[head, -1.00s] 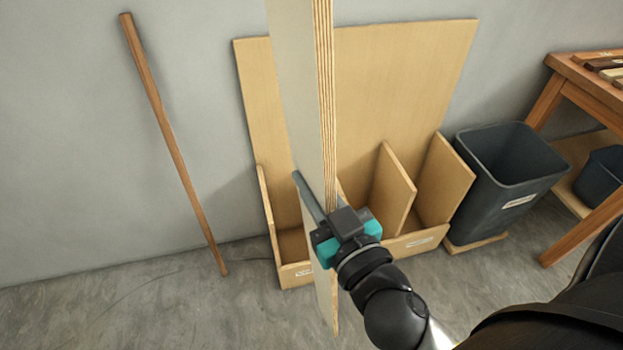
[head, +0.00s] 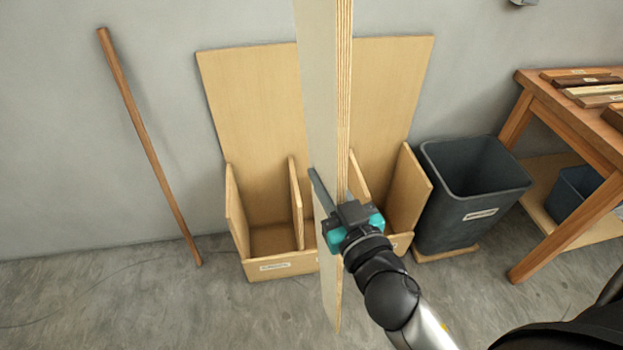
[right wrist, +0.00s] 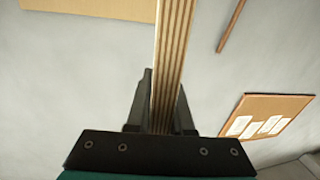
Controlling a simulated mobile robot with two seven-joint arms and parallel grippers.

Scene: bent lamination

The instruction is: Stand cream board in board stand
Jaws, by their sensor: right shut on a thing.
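The cream board (head: 318,90) is tall and upright, with a striped plywood edge facing me and its top beyond the head view. My right gripper (head: 336,200) is shut on its near edge, low down; one grey finger lies along its left face. The right wrist view shows the board's striped edge (right wrist: 174,60) between the fingers (right wrist: 162,105). The plywood board stand (head: 250,100) is against the wall behind the board. Its left compartment is visible; the board hides part of the middle and right. The board's lower end shows in front of the stand. My left gripper is not in view.
A dark bin (head: 470,205) stands close to the stand's right side. A wooden bench (head: 560,110) with wood pieces is farther right. A wooden pole (head: 150,150) leans on the wall at left. The floor (head: 130,310) at front left is clear.

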